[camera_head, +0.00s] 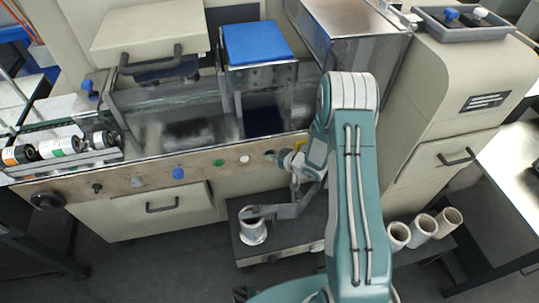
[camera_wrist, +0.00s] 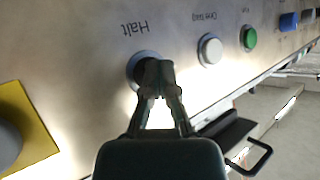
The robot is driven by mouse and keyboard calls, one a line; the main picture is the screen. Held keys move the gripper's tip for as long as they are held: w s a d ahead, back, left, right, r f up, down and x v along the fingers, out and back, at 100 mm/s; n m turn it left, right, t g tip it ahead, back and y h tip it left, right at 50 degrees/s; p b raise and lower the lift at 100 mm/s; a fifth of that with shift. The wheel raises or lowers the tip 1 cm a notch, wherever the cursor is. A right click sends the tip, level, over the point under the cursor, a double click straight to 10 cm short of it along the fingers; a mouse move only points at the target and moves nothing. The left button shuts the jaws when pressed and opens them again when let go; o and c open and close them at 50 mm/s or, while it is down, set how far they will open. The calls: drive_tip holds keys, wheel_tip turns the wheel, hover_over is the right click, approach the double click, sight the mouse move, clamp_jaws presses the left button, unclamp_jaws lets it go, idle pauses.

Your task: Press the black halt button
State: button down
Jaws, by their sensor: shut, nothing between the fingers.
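The black halt button (camera_wrist: 141,70) sits in a pale round collar below an upside-down "Halt" label (camera_wrist: 133,28) in the wrist view. My gripper (camera_wrist: 158,72) is shut and empty. Its fingertips overlap the right part of the button in the picture and hide some of its cap. Whether they touch it or stop just short, I cannot tell. In the head view the halt button (camera_head: 269,153) is a small dark spot at the right of the front panel's button row, with my gripper (camera_head: 280,157) right beside it.
A white button (camera_wrist: 210,48), a green button (camera_wrist: 249,38) and a blue button (camera_wrist: 288,21) continue the row. A yellow plate (camera_wrist: 38,150) with a grey round knob lies left in the wrist view. A cabinet handle (camera_wrist: 258,155) shows lower right.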

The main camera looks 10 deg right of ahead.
drive_tip(key=shift+s, duration=0.8)
drive_tip(key=s, duration=0.5)
idle(0.9)
